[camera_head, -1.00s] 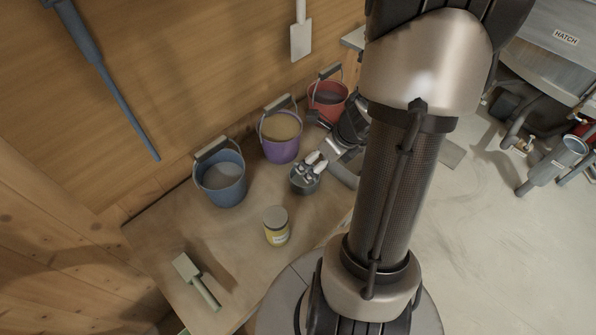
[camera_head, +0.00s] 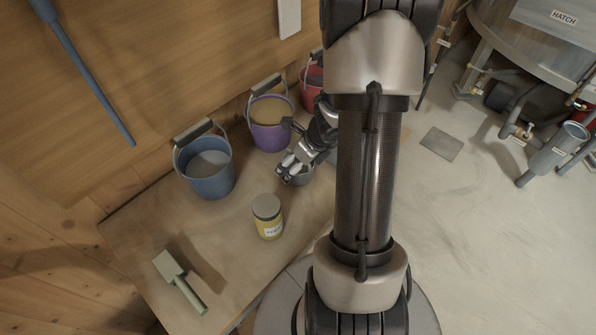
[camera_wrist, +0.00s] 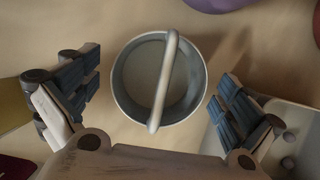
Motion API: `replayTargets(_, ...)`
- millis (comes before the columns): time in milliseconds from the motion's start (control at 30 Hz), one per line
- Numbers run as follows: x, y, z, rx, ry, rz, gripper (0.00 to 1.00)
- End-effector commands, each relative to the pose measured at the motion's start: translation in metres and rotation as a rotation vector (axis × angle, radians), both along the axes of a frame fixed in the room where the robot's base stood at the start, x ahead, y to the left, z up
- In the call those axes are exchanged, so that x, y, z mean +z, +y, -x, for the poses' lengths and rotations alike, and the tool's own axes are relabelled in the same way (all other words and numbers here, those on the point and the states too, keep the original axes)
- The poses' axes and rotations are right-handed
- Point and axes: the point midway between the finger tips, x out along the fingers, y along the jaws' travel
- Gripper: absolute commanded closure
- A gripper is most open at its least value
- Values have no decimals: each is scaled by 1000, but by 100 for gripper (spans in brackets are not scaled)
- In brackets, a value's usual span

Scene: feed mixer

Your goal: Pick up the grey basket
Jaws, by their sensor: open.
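The grey basket (camera_wrist: 125,90) is a small round, open-topped pail, seen from above in the wrist view. Its light bar handle (camera_wrist: 164,80) crosses over the opening, running nearly up and down in the picture. My gripper (camera_wrist: 158,103) is open, with one finger left of the basket and one right, both apart from its rim in the picture. In the head view my gripper (camera_head: 289,169) is over the basket (camera_head: 301,178), which it partly hides. The basket stands on the wooden bench. The height gap between fingers and handle is hard to judge.
A blue bucket (camera_head: 208,182), a purple bucket (camera_head: 270,136) and a red bucket (camera_head: 311,92) line the wall behind. A yellow jar (camera_head: 268,226) stands in front of the basket. Bench between scoop and jar is clear.

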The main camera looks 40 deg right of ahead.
Motion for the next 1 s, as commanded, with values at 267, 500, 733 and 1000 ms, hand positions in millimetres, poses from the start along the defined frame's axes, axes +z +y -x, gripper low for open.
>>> replayTargets(267,-6,0,-3,0,-1,1,0)
replayTargets(500,-6,0,-3,0,0,1,16)
replayTargets(733,-6,0,-3,0,0,1,31)
replayTargets(1000,-6,0,-3,0,0,1,49)
